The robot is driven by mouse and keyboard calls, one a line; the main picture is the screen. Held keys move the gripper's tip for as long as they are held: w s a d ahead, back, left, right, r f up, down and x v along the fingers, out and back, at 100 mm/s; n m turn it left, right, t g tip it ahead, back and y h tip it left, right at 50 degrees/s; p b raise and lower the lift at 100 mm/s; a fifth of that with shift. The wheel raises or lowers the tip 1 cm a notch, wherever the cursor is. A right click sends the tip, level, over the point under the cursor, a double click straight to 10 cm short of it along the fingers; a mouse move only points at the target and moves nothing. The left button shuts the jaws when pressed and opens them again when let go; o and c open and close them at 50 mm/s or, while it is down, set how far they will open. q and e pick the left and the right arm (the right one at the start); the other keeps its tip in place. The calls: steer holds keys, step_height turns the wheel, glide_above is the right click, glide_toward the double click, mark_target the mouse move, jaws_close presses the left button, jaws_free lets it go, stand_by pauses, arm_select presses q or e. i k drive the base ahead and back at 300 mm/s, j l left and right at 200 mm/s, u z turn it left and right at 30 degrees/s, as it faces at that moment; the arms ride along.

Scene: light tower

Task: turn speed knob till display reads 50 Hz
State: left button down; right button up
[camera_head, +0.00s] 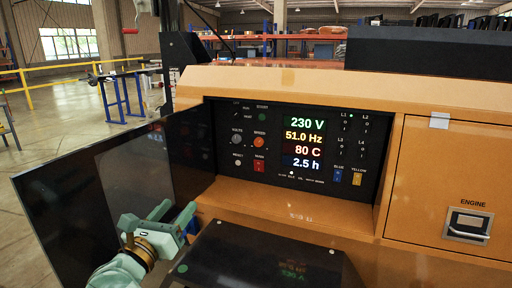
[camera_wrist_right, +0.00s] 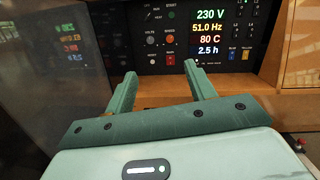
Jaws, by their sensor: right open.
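The orange speed knob (camera_head: 259,142) sits on the black control panel, left of the display (camera_head: 303,143). The display reads 230 V, 51.0 Hz, 80 C and 2.5 h. My right gripper (camera_head: 178,206) is below and left of the knob in the head view, apart from the panel. In the right wrist view my right gripper (camera_wrist_right: 160,70) is open and empty, and the speed knob (camera_wrist_right: 170,39) shows above the gap between its fingers. My left gripper is not in view.
The grey volts knob (camera_head: 237,139) is just left of the speed knob. A red switch (camera_head: 259,166) is below it. Blue and yellow switches (camera_head: 357,178) are right of the display. A dark glossy door (camera_head: 75,205) stands open at the left. An orange ledge (camera_head: 280,203) runs below the panel.

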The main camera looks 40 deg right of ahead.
mark_target(258, 142)
steer(key=i+l, duration=0.15)
steer(key=l, duration=0.15)
steer(key=i+l, duration=0.1)
steer(key=l, duration=0.25)
steer(key=i+l, duration=0.15)
steer(key=l, duration=0.15)
steer(key=i+l, duration=0.1)
steer(key=l, duration=0.25)
